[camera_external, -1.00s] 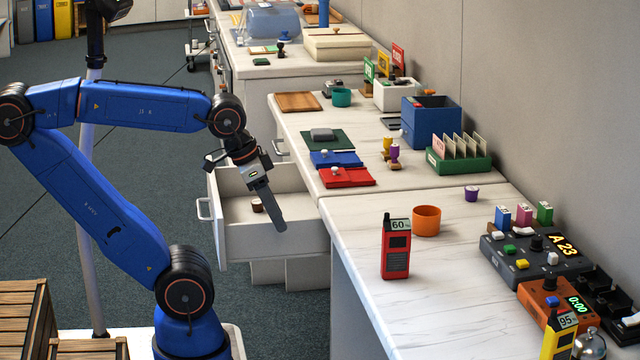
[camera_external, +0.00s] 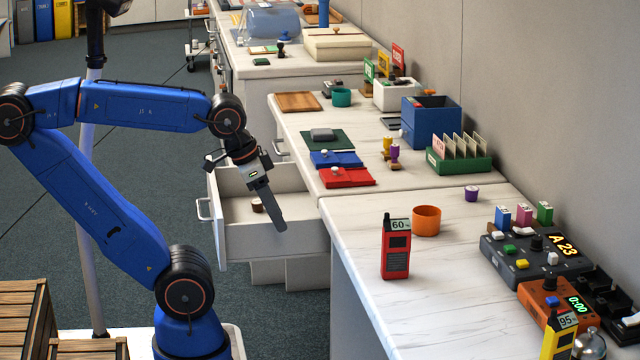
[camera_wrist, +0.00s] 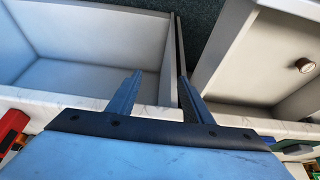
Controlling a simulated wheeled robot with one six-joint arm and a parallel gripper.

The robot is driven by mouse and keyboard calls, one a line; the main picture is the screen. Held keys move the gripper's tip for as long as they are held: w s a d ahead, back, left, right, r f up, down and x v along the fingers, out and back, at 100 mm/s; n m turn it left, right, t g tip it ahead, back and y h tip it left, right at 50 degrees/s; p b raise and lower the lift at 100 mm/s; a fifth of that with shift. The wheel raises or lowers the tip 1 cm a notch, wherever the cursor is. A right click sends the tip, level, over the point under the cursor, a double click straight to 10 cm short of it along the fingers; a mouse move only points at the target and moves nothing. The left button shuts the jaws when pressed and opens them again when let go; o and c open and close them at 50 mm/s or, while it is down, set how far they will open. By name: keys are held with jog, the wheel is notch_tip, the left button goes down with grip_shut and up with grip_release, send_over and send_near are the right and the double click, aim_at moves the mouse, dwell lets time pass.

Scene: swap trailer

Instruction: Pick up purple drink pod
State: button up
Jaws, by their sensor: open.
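The purple drink pod (camera_external: 471,194) stands on the white marbled counter, behind the orange cup, in the external view. It does not show in the wrist view. My gripper (camera_external: 277,222) points down over the open drawer, well to the left of the purple pod. In the wrist view my gripper (camera_wrist: 158,88) has its two fingers apart with nothing between them.
A brown pod (camera_external: 257,205) lies in the open white drawer (camera_external: 262,240). The orange cup (camera_external: 426,221) and a red handheld device (camera_external: 396,248) stand on the counter. A control box (camera_external: 520,262) is at the right. Bare counter lies in front of the red device.

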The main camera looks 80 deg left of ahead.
jog(key=shift+c, duration=0.5)
jog(key=w+r+n+g, duration=0.1)
jog(key=w+r+n, duration=0.5)
jog(key=w+r, duration=0.65)
jog(key=w+r+n+g, duration=0.1)
jog(key=w+r+n, duration=0.55)
jog(key=w, duration=1.15)
jog(key=n, duration=0.3)
send_over(471, 188)
jog(key=s, duration=0.1)
jog(key=x, duration=0.3)
jog(key=s+x, duration=0.1)
jog(key=x, duration=0.2)
jog(key=s+x, duration=0.1)
jog(key=x, duration=0.2)
jog(key=shift+s+f, duration=0.15)
jog(key=shift+f, duration=0.4)
jog(key=shift+h, duration=0.3)
jog(key=shift+s+x, duration=0.2)
jog(key=shift+x, duration=2.4)
jog(key=c, duration=0.8)
